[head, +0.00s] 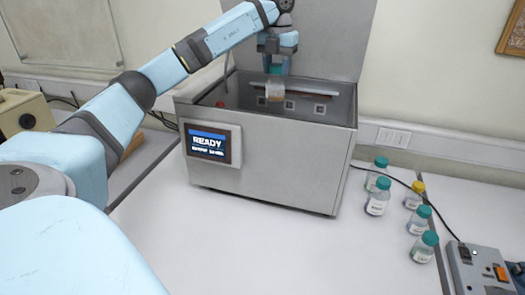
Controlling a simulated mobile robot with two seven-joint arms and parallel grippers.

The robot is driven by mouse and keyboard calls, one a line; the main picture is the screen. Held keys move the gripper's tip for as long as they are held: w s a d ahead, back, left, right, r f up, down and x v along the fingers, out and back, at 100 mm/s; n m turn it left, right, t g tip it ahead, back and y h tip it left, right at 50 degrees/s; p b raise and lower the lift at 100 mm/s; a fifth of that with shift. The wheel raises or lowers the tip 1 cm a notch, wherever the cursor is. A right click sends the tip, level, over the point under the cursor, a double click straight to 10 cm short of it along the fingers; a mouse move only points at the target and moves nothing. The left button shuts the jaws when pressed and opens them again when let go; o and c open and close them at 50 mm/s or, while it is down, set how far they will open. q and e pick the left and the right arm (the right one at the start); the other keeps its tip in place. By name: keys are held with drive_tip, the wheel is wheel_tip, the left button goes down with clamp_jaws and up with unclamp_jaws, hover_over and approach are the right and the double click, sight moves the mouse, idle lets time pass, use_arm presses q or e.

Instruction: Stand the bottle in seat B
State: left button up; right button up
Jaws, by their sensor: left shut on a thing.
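My left gripper (278,60) reaches over the open top of a grey metal machine and points down. It is shut on the teal cap of a small bottle. The bottle (275,92) hangs upright inside the machine's basin, with a pale label on its body. Several small square markers show along the basin's back wall, one (320,108) to the right of the bottle. Their letters are too small to read, so I cannot tell which is seat B. The basin floor and the bottle's base are hidden by the front wall. My right gripper is not in view.
The machine's wall (270,155) carries a screen (208,143) reading "READY". A pale bar (315,95) spans the basin by the bottle. Several capped bottles, one yellow-capped (414,195), stand right of the machine. A grey device (478,268) sits front right. The front table is clear.

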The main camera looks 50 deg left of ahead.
use_arm(q)
drive_tip(key=shift+s+a+m, duration=0.1)
drive_tip(key=shift+a+m, duration=0.05)
drive_tip(key=shift+m, duration=0.15)
drive_tip(key=shift+f, duration=0.25)
drive_tip(key=shift+f+p, duration=1.5)
drive_tip(key=shift+f, duration=8.25)
drive_tip(key=shift+f, duration=0.2)
drive_tip(key=o, duration=1)
drive_tip(key=shift+o, duration=0.2)
